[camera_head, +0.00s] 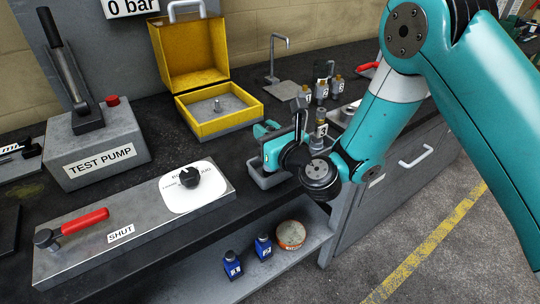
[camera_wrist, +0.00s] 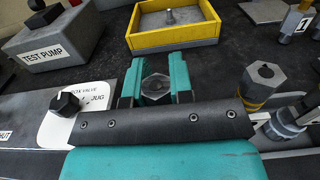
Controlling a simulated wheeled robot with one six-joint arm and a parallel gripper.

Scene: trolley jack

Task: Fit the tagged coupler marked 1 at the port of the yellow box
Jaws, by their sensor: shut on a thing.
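My gripper (camera_wrist: 155,86) is shut on a grey hexagonal piece (camera_wrist: 156,88), seen end-on between the teal fingers; no tag shows on it. In the head view my gripper (camera_head: 267,138) hangs over a small grey tray (camera_head: 262,179). The yellow box (camera_head: 197,54) stands open behind and left of it. Its port, an upright grey post (camera_head: 218,107), rises bare from its floor; it also shows in the wrist view (camera_wrist: 169,16). A coupler with a tag reading 1 (camera_wrist: 303,22) stands at the right of the wrist view, apart from my fingers.
A yellow-banded hexagonal fitting (camera_wrist: 264,78) stands close right of my gripper. The test pump (camera_head: 95,145), selector knob (camera_head: 193,178) and red-handled valve (camera_head: 80,222) are left. Small blue bottles (camera_head: 263,247) sit below.

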